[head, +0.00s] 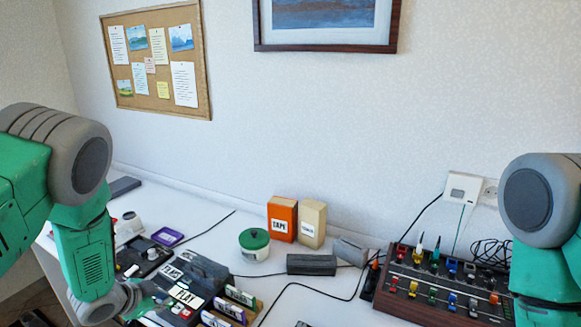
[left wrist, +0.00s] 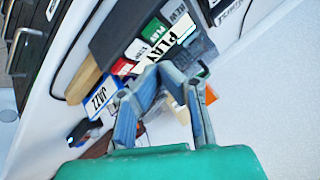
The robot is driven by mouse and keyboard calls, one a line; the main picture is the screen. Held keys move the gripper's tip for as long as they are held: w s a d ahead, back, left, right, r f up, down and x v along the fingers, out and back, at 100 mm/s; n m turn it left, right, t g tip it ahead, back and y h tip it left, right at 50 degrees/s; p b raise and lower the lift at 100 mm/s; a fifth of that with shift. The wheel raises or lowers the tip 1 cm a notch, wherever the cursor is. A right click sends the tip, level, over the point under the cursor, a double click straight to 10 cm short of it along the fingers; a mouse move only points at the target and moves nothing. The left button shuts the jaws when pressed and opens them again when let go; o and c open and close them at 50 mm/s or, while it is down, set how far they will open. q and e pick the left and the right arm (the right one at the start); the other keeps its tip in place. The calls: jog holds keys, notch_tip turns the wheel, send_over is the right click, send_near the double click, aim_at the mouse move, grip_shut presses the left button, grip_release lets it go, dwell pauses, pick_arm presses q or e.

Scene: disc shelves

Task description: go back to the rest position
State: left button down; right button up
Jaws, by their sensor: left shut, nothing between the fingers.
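My left gripper (head: 158,294) is shut and empty. It is low at the left of the head view, close to a dark player marked PLAY (head: 184,296). In the left wrist view its fingertips (left wrist: 158,68) come together in front of the PLAY label (left wrist: 166,44), and I cannot tell whether they touch it. My left arm (head: 85,235) reaches down over the table's left part. My right arm (head: 541,205) shows at the right edge, but its gripper is out of the picture.
Labelled disc cases (head: 240,296) stand beside the player. A green-lidded jar (head: 254,244), an orange TAPE box (head: 282,219) and a beige box (head: 312,223) stand behind. A mixer (head: 443,286) fills the right side. A black cable crosses the table's middle.

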pick_arm(q)
jog(key=s+d+f+n+g+y+b, duration=0.1)
jog(key=s+d+f+n+g+b, duration=0.15)
jog(key=s+f, duration=0.45)
jog(key=s+d+f+n+g+b, duration=0.1)
jog(key=s+d+f+n+b, duration=0.2)
jog(key=s, duration=0.6)
jog(key=s+d+f+n+g+b, duration=0.1)
jog(key=s+f+n+g, duration=0.1)
jog(key=s, duration=0.8)
jog(key=s+d+f+n+g+y+b, duration=0.1)
jog(key=s+f+n+g, duration=0.1)
jog(key=s, duration=0.8)
jog(key=shift+d+n, duration=0.35)
jog(key=shift+d, duration=0.05)
